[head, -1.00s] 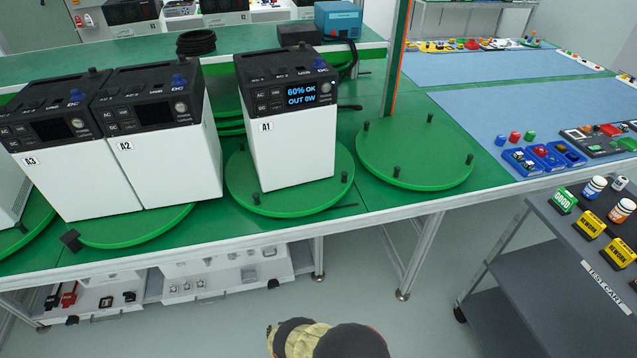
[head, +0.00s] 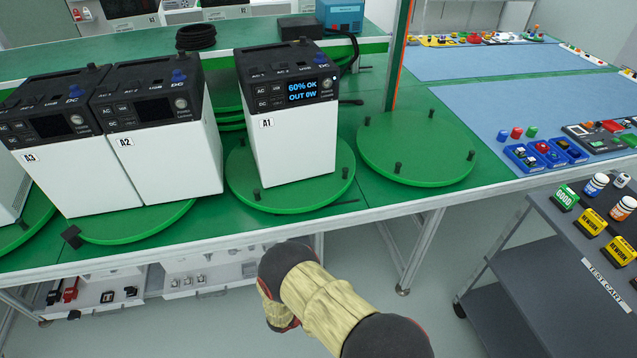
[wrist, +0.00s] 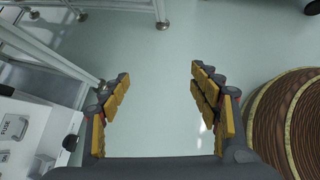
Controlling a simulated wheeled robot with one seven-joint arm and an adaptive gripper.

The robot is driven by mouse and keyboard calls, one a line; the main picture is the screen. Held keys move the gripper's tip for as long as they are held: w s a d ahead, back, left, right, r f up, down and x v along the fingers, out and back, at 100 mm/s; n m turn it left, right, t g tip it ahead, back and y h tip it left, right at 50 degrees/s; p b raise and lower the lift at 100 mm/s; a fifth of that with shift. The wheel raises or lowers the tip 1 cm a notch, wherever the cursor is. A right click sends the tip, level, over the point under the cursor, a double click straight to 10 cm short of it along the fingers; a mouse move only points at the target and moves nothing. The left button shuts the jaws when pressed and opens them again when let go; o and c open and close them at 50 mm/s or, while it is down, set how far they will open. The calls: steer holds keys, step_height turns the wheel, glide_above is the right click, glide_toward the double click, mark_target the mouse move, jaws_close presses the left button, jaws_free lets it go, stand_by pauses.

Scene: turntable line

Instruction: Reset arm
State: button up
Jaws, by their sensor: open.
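My gripper (wrist: 158,85) shows in the wrist view with its two yellow-padded fingers wide apart. Nothing is between them, only pale floor. In the head view my arm reaches up from the bottom edge, in front of the bench, and the fingers are hidden. Power unit A1 (head: 292,145) stands upright on a green turntable (head: 240,185), its screen lit with "60% OK OUT 0W". Units A2 (head: 165,160) and A3 (head: 80,175) stand to its left with dark screens. My gripper touches none of them.
An empty green turntable (head: 420,150) lies right of A1. A grey test cart (head: 590,245) with bottles and signs stands at the right. Below the bench is a white shelf (head: 190,275). The wrist view shows bench legs at the left and a brown ringed round object (wrist: 288,125) at the right.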

steer(key=s+d+r+m+y+p, duration=0.1)
steer(key=s+d+r+m, duration=0.4)
steer(key=r, duration=1.6)
steer(key=s+d+r+m+y+p, duration=0.1)
steer(key=s+d+r+m+y, duration=0.2)
steer(key=s+r+m, duration=0.6)
steer(key=s+d+r+m+y+p, duration=0.2)
steer(key=s+d+r+m, duration=0.5)
steer(key=r, duration=2.7)
steer(key=m+y, duration=0.1)
steer(key=m, duration=0.1)
steer(key=shift+m, duration=0.3)
steer(key=shift+s+r, duration=0.1)
